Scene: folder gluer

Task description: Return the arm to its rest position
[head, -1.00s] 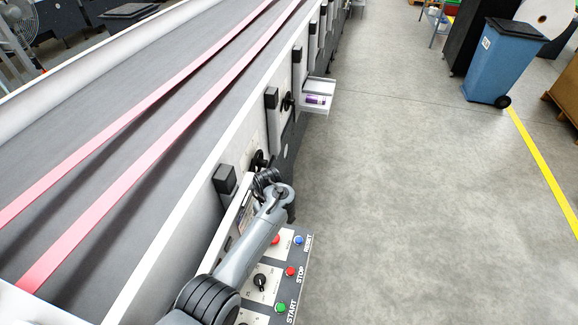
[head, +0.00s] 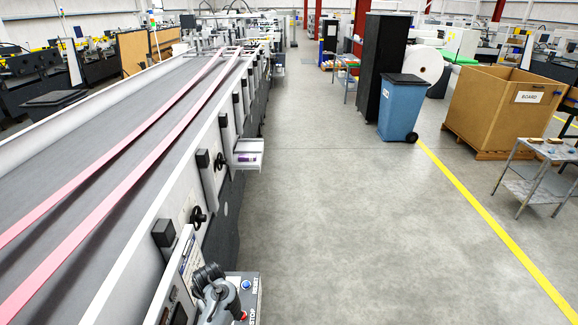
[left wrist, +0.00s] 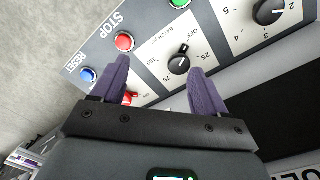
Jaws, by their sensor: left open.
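My left arm (head: 215,292) shows at the bottom of the head view, beside the folder gluer's control panel (head: 251,300); its fingers cannot be made out there. In the left wrist view my left gripper (left wrist: 160,64) has its two purple fingers spread apart with nothing held between them. The panel lies beyond the fingers, with a red STOP button (left wrist: 124,42), a blue RESET button (left wrist: 88,74), a green button (left wrist: 180,3) and a black batch knob (left wrist: 179,65). A red part (left wrist: 130,98) is partly hidden by the left finger. My right gripper is not in view.
The folder gluer's long belt bed (head: 120,150) fills the left, with black handwheels (head: 198,216) and a small white tray (head: 246,160) on its side. The aisle floor (head: 340,220) is clear. A blue bin (head: 401,108) and a board crate (head: 505,105) stand beyond.

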